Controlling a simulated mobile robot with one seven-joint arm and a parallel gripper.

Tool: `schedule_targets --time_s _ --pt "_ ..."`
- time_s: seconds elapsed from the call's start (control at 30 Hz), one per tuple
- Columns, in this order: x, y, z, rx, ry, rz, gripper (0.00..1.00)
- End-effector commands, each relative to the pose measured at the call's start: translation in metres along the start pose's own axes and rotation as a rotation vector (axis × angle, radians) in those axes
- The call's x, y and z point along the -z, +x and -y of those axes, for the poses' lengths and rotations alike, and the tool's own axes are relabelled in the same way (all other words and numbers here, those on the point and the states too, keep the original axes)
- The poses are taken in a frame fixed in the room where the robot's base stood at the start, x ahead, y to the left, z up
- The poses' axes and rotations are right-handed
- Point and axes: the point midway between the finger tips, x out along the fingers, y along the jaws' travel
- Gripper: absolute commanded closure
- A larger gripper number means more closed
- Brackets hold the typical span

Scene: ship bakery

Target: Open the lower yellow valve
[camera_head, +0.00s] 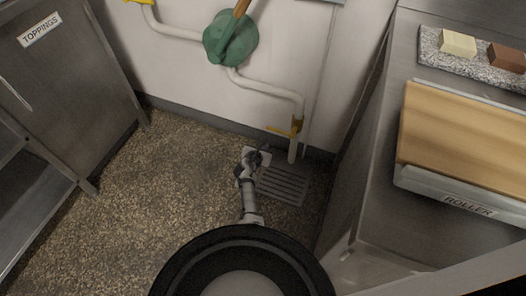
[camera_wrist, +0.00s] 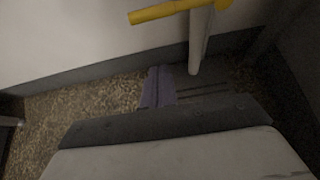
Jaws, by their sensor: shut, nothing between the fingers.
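The lower yellow valve (camera_head: 284,131) sits on the white pipe just above the floor drain. Its lever points to the left in the head view. In the wrist view the yellow lever (camera_wrist: 165,12) crosses the top, left of and over the vertical pipe end. My gripper (camera_head: 257,150) is low by the wall, a little left of and below the lever, and apart from it. In the wrist view its fingers (camera_wrist: 158,86) are together and empty, below the lever.
A drain grate (camera_head: 280,186) lies under the white pipe (camera_head: 293,150). A green pump (camera_head: 231,38) hangs on the wall, with another yellow valve (camera_head: 138,2) at upper left. A steel counter stands right, a toppings cabinet (camera_head: 62,70) left. The speckled floor between is clear.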

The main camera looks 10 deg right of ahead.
Motion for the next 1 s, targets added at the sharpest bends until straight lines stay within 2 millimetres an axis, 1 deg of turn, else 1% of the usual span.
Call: schedule_targets --time_s 0.03,0.1,0.47,0.5,0.63,0.8,1.0 --pt "0.005 0.012 0.0 0.001 0.0 0.002 1.0" --pt "0.005 0.022 0.0 0.0 0.002 0.002 1.0" --pt "0.004 0.069 0.0 0.0 0.001 0.002 1.0" --pt "-0.012 0.06 0.0 -0.001 0.001 0.003 1.0" --pt "-0.029 0.053 0.0 -0.001 0.001 0.001 1.0" --pt "-0.037 0.051 0.0 0.0 -0.001 0.0 1.0" --pt "-0.038 0.051 0.0 0.0 0.0 0.0 1.0"
